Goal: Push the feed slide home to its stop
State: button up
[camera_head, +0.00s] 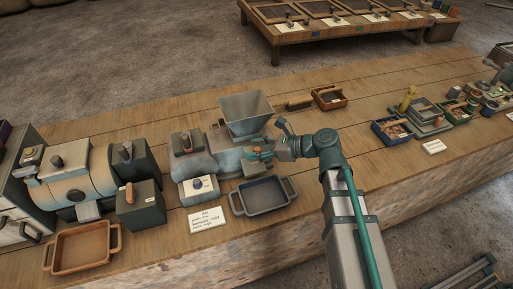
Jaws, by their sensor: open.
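A grey machine (195,162) with a square funnel-shaped hopper (246,112) stands on the wooden bench at the middle of the view. My gripper (264,148) is open at the machine's right side, just below the hopper. Its fingers point left toward the machine body. I cannot tell whether they touch it. I cannot make out the feed slide or its stop for certain; the fingers and hopper cover part of that side.
A dark blue-grey tray (264,196) lies below my gripper. A white switch box (199,190) and a label card (207,218) are at the machine's front. A larger drum machine (75,178) and an orange tray (82,248) stand left.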

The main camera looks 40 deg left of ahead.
jog(key=shift+c, duration=0.4)
grip_shut()
jog(key=w+a+p, duration=0.1)
jog(key=w+a, duration=0.1)
jog(key=a, duration=0.1)
jog(key=shift+w, duration=0.2)
jog(key=shift+o, duration=0.4)
grip_release()
jog(key=shift+a, duration=0.1)
